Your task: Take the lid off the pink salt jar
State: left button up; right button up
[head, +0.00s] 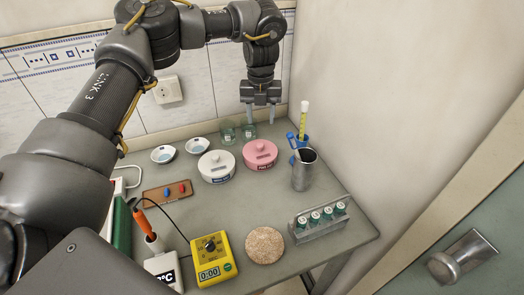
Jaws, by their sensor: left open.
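The pink salt jar (260,160) stands toward the back of the bench. Its pink lid (260,147), with a small knob on top, sits on it. A white jar (217,167) with a similar lid stands just left of it. My left gripper (260,117) is open and empty, pointing down above and behind the pink jar, apart from its lid. Its fingers show in front of the back wall and near two glass beakers. My right gripper is not in view.
Glass beakers (227,133) stand behind the jars. A metal jug (303,170) and a blue holder (293,139) with a yellow-filled cylinder stand to the right. A vial rack (320,224), cork mat (265,245) and yellow meter (213,262) are in front. The bench middle is clear.

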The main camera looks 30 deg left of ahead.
pick_arm(q)
send_over(260, 144)
jog(key=f, duration=0.5)
jog(key=shift+s+d+f, duration=0.1)
jog(key=shift+d+f, duration=0.15)
jog(key=shift+f+p, duration=0.5)
jog(key=shift+p, duration=0.2)
jog(key=f, duration=0.1)
jog(key=f+p, duration=0.1)
jog(key=f, duration=0.1)
jog(key=shift+a+f, duration=0.3)
jog(key=shift+f, duration=0.35)
jog(key=shift+d, duration=0.1)
jog(key=shift+c, duration=0.2)
grip_shut()
